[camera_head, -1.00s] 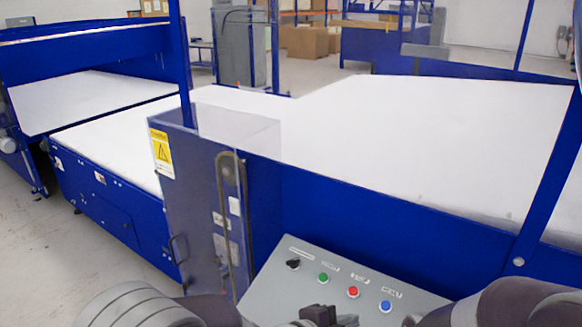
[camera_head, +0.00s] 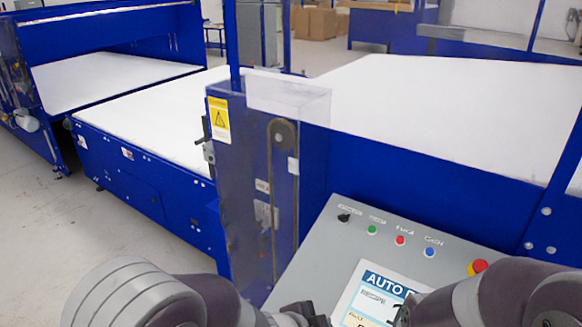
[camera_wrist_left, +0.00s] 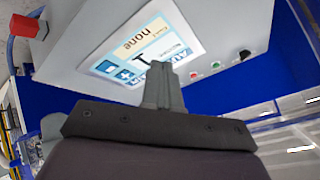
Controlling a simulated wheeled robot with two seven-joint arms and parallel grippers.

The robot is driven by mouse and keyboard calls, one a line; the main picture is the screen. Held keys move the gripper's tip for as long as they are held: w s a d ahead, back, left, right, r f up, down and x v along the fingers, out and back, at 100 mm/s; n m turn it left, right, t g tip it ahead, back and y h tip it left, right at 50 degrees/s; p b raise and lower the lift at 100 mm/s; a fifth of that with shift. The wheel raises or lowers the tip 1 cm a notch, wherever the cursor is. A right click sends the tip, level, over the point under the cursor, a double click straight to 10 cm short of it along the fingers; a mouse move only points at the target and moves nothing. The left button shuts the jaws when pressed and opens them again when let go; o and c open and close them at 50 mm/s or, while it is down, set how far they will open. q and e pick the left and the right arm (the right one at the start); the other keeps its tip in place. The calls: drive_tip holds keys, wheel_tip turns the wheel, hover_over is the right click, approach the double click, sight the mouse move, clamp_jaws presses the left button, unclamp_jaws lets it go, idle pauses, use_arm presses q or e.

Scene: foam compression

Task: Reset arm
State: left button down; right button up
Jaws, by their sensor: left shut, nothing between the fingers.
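My left arm comes in at the bottom left of the head view, with its gripper (camera_head: 308,313) low in front of the control panel (camera_head: 325,250) and partly cut off by the frame. My right arm (camera_head: 500,300) comes in from the right, over the lower right of the panel. Its fingertips are too hidden to judge.
The panel has a black switch (camera_head: 344,217), green (camera_head: 372,230), red (camera_head: 400,240) and blue (camera_head: 430,252) buttons, and a red emergency knob (camera_head: 477,267). A post with a warning label (camera_head: 218,118) and clear cover stands left. White conveyor beds (camera_head: 440,105) lie behind.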

use_arm(q)
drive_tip(key=s+a+f+n+g+y+b, duration=0.2)
drive_tip(key=s+a+f+n+b, duration=0.1)
drive_tip(key=a, duration=0.5)
drive_tip(key=s+a+f+n+g+y+b, duration=0.1)
drive_tip(key=s+a+f+n+b, duration=0.3)
drive_tip(key=a+n, duration=0.4)
drive_tip(key=s+a+f+n+g+y+b, duration=0.2)
drive_tip(key=s+a+f+n+y+b, duration=0.1)
drive_tip(key=a, duration=0.5)
drive_tip(key=s+f+n+b, duration=0.1)
drive_tip(key=n+b, duration=0.1)
drive_tip(key=b, duration=0.1)
drive_tip(key=shift+s+a+f+n+g+y, duration=0.15)
drive_tip(key=shift+a+f+n+g+y, duration=0.15)
drive_tip(key=shift+a+f, duration=0.1)
drive_tip(key=shift+d, duration=0.1)
